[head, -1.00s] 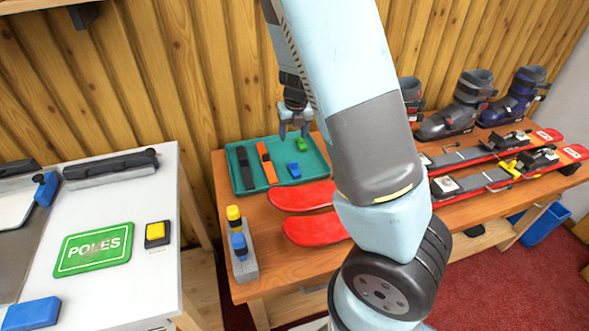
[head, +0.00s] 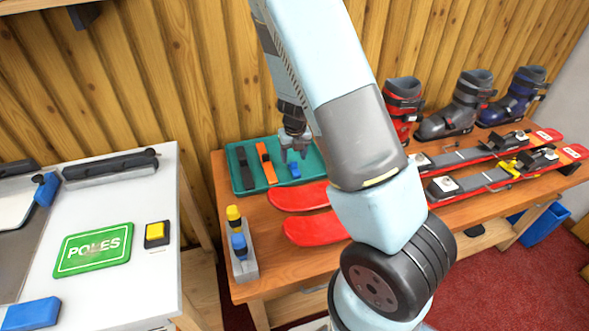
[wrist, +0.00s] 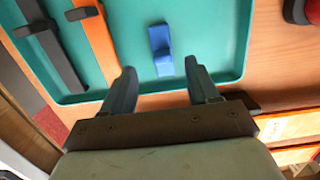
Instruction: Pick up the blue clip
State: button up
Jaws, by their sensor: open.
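The blue clip (head: 294,170) lies in the teal tray (head: 318,182), toward the tray's right part. In the wrist view the blue clip (wrist: 161,50) lies flat on the tray floor, ahead of and between the two fingers. My gripper (head: 294,152) is over the tray. In the wrist view my gripper (wrist: 160,78) is open and empty, its fingers on either side of the clip's line and apart from it. The green clip seen earlier is hidden from the head view now.
A black strap (head: 245,168) and an orange strap (head: 266,163) lie left of the clip in the tray. Red skis (head: 300,196) lie on the bench in front. Ski boots (head: 460,105) stand at the right. A small stand with yellow and blue pieces (head: 238,240) is at the front left.

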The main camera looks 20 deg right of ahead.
aim_at(294, 162)
jog(key=f, duration=0.3)
jog(key=shift+w+d+f, duration=0.15)
jog(key=shift+w+d, duration=0.1)
jog(key=shift+w, duration=0.05)
jog(key=shift+w+f, duration=0.1)
jog(key=shift+f, duration=0.8)
grip_shut()
jog(key=shift+r, duration=0.1)
